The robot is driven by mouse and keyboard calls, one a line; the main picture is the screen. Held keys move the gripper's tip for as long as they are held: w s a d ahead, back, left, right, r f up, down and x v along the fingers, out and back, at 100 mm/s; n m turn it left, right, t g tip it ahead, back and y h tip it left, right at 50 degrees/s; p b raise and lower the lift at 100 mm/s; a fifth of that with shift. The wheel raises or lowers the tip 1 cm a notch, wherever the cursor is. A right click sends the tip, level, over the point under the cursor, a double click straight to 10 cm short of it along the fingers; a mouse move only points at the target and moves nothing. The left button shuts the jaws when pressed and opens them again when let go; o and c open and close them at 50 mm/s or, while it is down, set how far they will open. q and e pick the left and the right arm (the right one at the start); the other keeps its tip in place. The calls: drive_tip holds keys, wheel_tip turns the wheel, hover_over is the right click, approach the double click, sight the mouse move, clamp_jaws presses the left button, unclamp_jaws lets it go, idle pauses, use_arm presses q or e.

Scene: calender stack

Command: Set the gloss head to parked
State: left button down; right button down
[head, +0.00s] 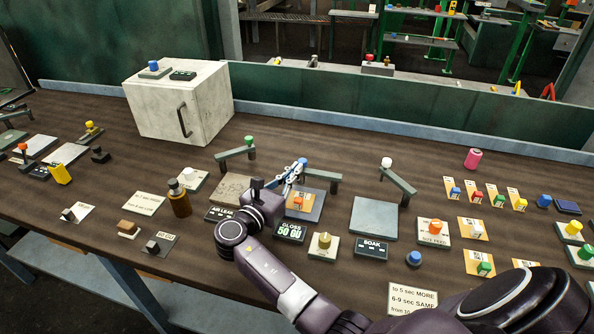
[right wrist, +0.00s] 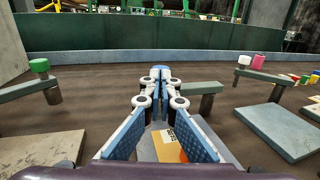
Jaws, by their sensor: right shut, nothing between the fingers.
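The gloss head appears to be the grey swing arm (head: 322,175) with a blue knob (head: 303,162), behind the GLOSS display (head: 290,231) reading "50 GU". Its bar (right wrist: 195,87) and post show in the right wrist view, with the post right of my fingers. A grey plate (head: 312,211) with an orange-and-white sample lies in front of it, partly hidden by my gripper. My right gripper (head: 299,165) is shut and empty, its tips at the blue knob (right wrist: 161,71); I cannot tell whether they touch. My left gripper is not in view.
A green-knobbed swing arm (head: 235,154) stands to the left and a white-knobbed one (head: 399,180) to the right. A brown bottle (head: 179,198) stands left of my forearm. A white cabinet (head: 180,105) is at the back left. Sample cards crowd the right side.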

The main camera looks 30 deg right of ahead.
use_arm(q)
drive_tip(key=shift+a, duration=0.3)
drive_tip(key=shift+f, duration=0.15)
